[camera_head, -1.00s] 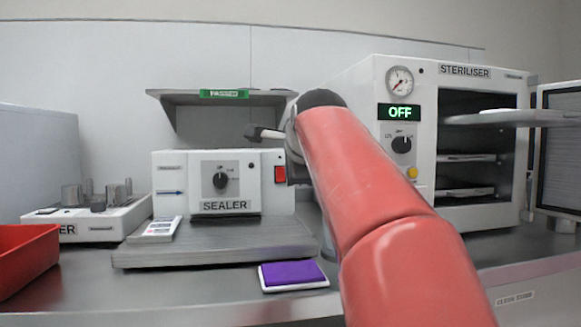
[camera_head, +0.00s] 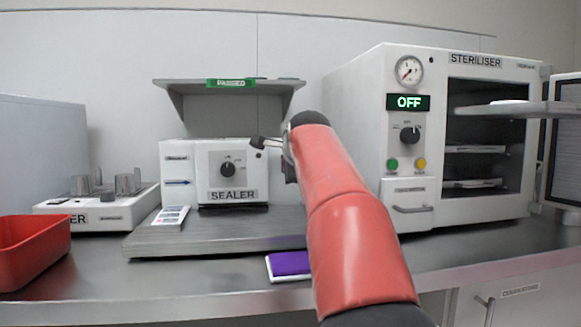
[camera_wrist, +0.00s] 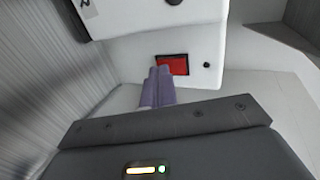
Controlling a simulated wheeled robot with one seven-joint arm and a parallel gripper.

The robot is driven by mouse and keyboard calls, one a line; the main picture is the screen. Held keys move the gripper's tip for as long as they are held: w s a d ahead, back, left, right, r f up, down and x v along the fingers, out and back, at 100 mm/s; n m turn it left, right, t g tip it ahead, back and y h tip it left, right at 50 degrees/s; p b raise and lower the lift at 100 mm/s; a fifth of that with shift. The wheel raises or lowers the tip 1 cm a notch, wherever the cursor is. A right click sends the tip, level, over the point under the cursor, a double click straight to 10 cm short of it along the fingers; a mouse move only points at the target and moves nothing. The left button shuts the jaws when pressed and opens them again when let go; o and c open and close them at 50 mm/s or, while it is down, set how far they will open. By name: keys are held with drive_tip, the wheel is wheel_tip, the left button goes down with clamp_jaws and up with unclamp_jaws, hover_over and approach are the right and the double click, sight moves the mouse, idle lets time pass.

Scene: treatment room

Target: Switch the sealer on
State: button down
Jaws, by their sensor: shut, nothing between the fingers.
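The sealer (camera_head: 213,172) is a white box labelled SEALER, with a black dial (camera_head: 229,169) on its front, standing on the steel bench. Its red switch is hidden behind my arm in the head view. In the wrist view the red rocker switch (camera_wrist: 172,65) sits in a black frame on the sealer's white face (camera_wrist: 130,52). In the head view my gripper (camera_head: 262,143) shows only partly, by the sealer's upper right.
A steriliser (camera_head: 400,75) with its door open and an OFF display stands at right. A shelf (camera_head: 185,88) hangs above the sealer. A purple pad (camera_head: 288,264) lies in front, near my arm. A red bin (camera_head: 35,255) and another device (camera_head: 75,212) are at left.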

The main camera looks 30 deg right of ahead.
drive_tip(key=shift+w+f, duration=0.15)
drive_tip(key=shift+w, duration=0.1)
drive_tip(key=shift+p, duration=0.3)
